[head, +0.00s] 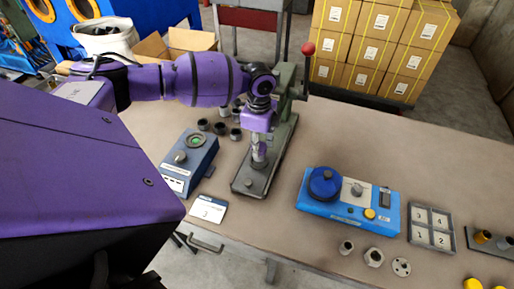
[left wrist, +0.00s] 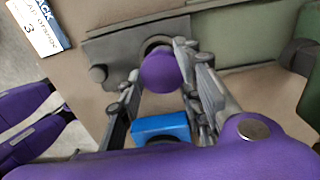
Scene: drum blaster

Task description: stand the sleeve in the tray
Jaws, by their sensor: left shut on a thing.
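My left gripper (head: 259,150) points down over the base of the green press (head: 278,150). In the left wrist view its fingers (left wrist: 158,62) are closed around a piece, which I take to be the sleeve; a dark round rim (left wrist: 152,44) shows between the tips. A rounded purple part hides most of it, and I cannot tell whether it touches the press base. A grey tray (head: 432,228) with numbered squares lies at the right of the bench, well apart from the gripper. My right gripper is not in view.
Several dark cylinders (head: 220,128) stand left of the press, near a blue gauge box (head: 190,162). A number card (head: 207,208) lies in front. A rack (head: 485,243) is far right.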

